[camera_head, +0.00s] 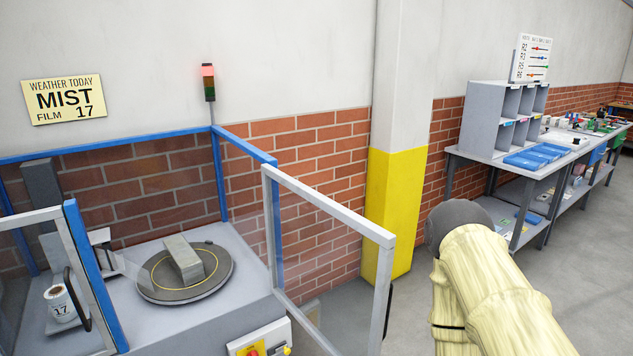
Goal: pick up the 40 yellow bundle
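I do not see a bundle marked 40 or a yellow bundle in the head view. A grey block-like bundle (183,259) lies on the round dark turntable (211,287) of a machine at the lower left, inside a yellow ring. No marking on it can be read. My arm, in a cream ribbed cover, rises at the lower right. My gripper does not show.
The machine's framed door (334,211) stands open in front of a yellow and white pillar (396,200). A grey bench (472,158) with pigeonholes and blue trays (535,156) runs along the right wall.

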